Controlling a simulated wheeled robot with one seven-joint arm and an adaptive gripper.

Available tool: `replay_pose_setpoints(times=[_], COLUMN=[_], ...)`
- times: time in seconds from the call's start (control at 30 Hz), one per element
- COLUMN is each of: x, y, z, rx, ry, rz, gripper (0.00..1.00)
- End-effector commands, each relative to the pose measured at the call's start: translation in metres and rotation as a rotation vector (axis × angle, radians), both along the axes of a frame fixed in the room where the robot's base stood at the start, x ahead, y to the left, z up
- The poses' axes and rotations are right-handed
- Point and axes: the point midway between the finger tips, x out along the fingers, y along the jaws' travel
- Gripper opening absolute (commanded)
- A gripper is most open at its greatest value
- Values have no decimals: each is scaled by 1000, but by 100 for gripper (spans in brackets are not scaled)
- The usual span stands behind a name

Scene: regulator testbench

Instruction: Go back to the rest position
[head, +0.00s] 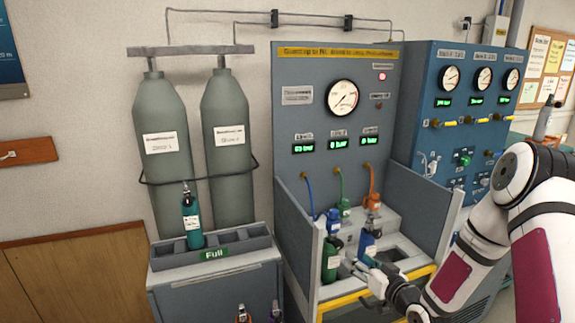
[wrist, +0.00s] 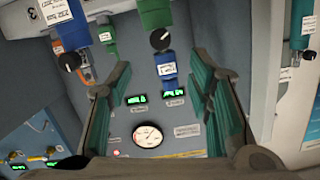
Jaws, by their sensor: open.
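My gripper (head: 372,268) is open in the head view, low at the front of the testbench bay (head: 405,258). In the wrist view, its two fingers (wrist: 160,85) stand wide apart on either side of the frame's middle. A blue cylinder (head: 369,243) stands in the bay just behind the gripper. My arm reaches in from the right.
A green cylinder (head: 331,262) stands left of the gripper in the bay. Blue, green and orange hoses hang from the panel (head: 300,70). Bay side walls and a yellow front edge (head: 345,299) lie close by. A teal cylinder (head: 191,222) stands in the rack marked "Full" (head: 165,262).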

Motion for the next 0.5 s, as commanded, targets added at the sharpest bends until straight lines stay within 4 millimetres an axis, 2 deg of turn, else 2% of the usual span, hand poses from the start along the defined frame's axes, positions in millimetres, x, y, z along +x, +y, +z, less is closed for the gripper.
replay_pose_setpoints(times=[0.03, 0.23, 0.37, 0.5], x=[5, 7, -2, -20], y=[1, -5, -10, -16], z=[16, 60, 92, 130], rx=[-56, -242, -339, -422], ry=[21, 150, 227, 308], rz=[8, -9, -40, -86], gripper=[47, 47, 47, 47])
